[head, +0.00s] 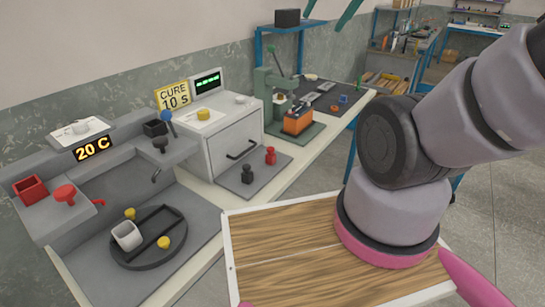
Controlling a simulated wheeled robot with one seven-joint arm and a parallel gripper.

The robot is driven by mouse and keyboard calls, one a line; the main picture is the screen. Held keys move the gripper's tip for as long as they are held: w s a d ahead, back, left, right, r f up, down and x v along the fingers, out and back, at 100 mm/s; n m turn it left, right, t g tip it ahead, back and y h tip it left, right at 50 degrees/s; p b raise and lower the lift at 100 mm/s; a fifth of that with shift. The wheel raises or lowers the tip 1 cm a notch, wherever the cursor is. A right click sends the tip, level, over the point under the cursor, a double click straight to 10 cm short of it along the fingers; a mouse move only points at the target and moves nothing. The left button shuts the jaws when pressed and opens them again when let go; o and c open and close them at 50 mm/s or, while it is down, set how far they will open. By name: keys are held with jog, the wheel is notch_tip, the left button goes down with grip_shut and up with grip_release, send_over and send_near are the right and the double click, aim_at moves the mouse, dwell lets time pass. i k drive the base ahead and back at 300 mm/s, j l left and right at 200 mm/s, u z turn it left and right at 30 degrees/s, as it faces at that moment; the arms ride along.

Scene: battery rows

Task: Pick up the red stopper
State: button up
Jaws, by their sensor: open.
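The red stopper (270,155) stands upright on a grey mat in front of the oven with the black handle. A black stopper-like piece (248,173) of similar shape stands to its left on the same mat. Two slanted teal fingers of my gripper (321,16) show at the top edge, apart from each other with nothing between them. They are high above the bench, away from the red stopper. The rest of the gripper is out of frame.
A sink unit (85,170) with a red tap handle stands at the left. A round black tray (125,258) holds a white cup and yellow pieces. A teal press (272,95) stands behind the mat. The wooden board (290,260) in front is bare.

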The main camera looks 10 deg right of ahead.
aim_at(270, 158)
jog(key=k+l+u, duration=0.2)
jog(key=l, duration=0.2)
jog(key=l+u, duration=0.2)
jog(key=l, duration=0.25)
jog(key=k+l+u, duration=0.35)
jog(key=l, duration=0.3)
jog(key=k+l, duration=0.05)
jog(key=k, duration=0.05)
